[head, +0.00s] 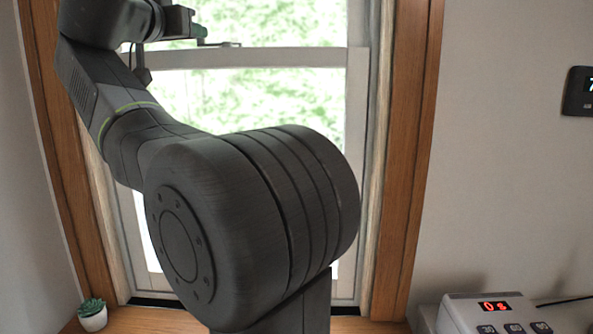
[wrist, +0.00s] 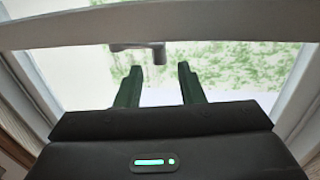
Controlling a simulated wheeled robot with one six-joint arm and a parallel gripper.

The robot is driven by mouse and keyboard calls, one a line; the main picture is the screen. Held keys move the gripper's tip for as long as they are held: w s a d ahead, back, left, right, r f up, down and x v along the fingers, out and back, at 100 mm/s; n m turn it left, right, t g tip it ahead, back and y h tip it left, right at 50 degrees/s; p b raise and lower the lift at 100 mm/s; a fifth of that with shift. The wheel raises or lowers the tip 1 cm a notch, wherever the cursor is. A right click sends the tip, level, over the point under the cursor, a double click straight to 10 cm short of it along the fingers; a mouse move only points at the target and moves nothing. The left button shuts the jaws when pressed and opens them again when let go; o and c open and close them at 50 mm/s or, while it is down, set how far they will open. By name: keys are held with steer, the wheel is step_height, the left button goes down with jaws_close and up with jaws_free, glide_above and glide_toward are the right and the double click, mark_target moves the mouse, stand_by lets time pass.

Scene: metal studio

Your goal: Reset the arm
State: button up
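My arm is raised and bent in front of a window, filling the middle of the head view. My gripper (wrist: 159,69) shows in the wrist view with its two dark green fingers apart and nothing between them. The fingers point toward the window (wrist: 232,65). In the head view the gripper end is at the top left, small and partly hidden by my arm. A grey window latch (wrist: 140,46) is just beyond the fingertips in the wrist view; I cannot tell the exact gap.
A wooden window frame (head: 408,150) surrounds the glass. A small potted succulent (head: 92,316) stands at the lower left. A white device with red digits (head: 495,308) is at the lower right. A dark wall display (head: 578,92) hangs on the right wall.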

steer(key=x, duration=0.5)
steer(key=shift+w+d+p, duration=0.1)
steer(key=shift+w+p, duration=0.05)
steer(key=shift+p, duration=0.25)
steer(key=shift+n+y, duration=0.3)
steer(key=shift+y, duration=0.1)
steer(key=shift+s+d+r+n+y+p, duration=0.15)
steer(key=shift+s+n+y, duration=0.2)
steer(key=shift+y, duration=0.2)
steer(key=shift+s+r+n+y+p, duration=0.15)
steer(key=shift+s+n+y, duration=0.2)
steer(key=shift+y, duration=0.2)
steer(key=shift+f+n+y+p, duration=0.1)
steer(key=shift+n+y+p, duration=0.5)
steer(key=shift+y, duration=0.4)
steer(key=n+y+p, duration=0.1)
steer(key=p, duration=0.1)
steer(key=s+n+y+p, duration=0.1)
steer(key=y+p, duration=0.1)
steer(key=p, duration=0.1)
steer(key=shift+d+y, duration=0.1)
steer(key=shift+y, duration=0.2)
steer(key=n+y+p, duration=0.1)
steer(key=p, duration=0.1)
steer(key=shift+s+p, duration=0.15)
steer(key=shift+p, duration=0.15)
